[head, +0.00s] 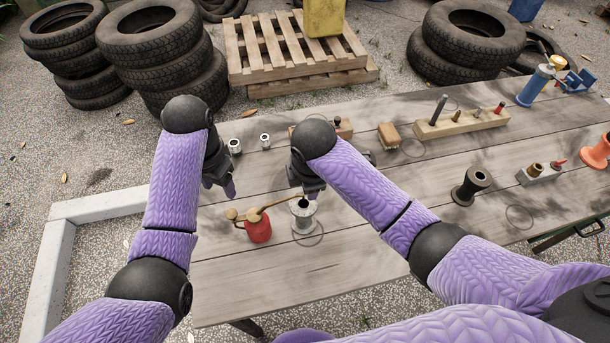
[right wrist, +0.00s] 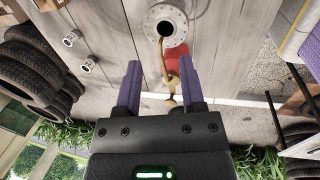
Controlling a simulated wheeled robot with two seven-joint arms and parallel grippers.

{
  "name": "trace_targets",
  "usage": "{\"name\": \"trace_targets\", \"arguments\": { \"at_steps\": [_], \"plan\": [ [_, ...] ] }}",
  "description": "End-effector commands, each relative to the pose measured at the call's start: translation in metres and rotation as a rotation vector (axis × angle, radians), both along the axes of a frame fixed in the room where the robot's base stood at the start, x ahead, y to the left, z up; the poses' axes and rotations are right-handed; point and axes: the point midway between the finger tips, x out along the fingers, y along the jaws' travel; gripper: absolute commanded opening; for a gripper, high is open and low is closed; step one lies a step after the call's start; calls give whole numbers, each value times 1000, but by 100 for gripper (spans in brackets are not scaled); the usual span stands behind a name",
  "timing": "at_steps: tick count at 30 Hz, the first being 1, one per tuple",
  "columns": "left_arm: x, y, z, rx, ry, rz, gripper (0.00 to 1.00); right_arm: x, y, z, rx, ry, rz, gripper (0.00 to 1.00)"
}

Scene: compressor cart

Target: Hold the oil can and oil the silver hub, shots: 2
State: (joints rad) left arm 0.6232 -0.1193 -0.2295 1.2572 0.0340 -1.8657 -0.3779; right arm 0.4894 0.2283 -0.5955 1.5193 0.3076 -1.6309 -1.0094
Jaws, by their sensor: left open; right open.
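The red oil can (head: 258,230) stands on the bench, with its brass top and spout. It also shows in the right wrist view (right wrist: 177,62). The silver hub (head: 304,222) stands just right of it; its round flange with a dark bore shows in the right wrist view (right wrist: 153,22). The spout tip reaches to the hub's top; I cannot tell whether it touches. My right gripper (right wrist: 160,72) is open, its purple fingers apart with the can's brass part seen between them; I cannot tell the height gap. My left gripper (head: 229,190) is open and empty, above the bench behind the can.
Two small silver cups (head: 235,146) stand behind the grippers. A brush (head: 389,135), a wooden block with pegs (head: 460,124), a dark spool (head: 471,186) and an orange spool (head: 597,152) are farther right. The front of the bench (head: 270,285) is clear.

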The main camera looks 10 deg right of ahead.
Motion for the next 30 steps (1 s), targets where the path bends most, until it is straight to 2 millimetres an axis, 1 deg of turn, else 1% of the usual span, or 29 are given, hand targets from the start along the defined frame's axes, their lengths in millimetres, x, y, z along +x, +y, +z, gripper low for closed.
{"name": "trace_targets", "arguments": {
  "at_steps": [1, 3, 5, 8, 15, 18, 23, 29, 30],
  "plan": [
    [0, 0, 0, 0, 0, 0, 59, 0, 11, 12, 15, -2, 17, 51],
    [0, 0, 0, 0, 0, 0, 59, -1, 22, 23, 27, 6, 35, 51],
    [0, 0, 0, 0, 0, 0, 59, -2, 25, 25, 30, 9, 42, 51],
    [0, 0, 0, 0, 0, 0, 59, 0, 27, 12, 32, 14, 44, 51],
    [0, 0, 0, 0, 0, 0, 59, 11, 26, -44, 29, 14, 41, 51],
    [0, 0, 0, 0, 0, 0, 59, 14, 26, -58, 29, 13, 41, 51],
    [0, 0, 0, 0, 0, 0, 59, 16, 26, -69, 30, 11, 43, 51],
    [0, 0, 0, 0, 0, 0, 59, 16, 26, -70, 30, 10, 43, 51],
    [0, 0, 0, 0, 0, 0, 59, 16, 26, -70, 30, 10, 43, 49]
  ]
}}
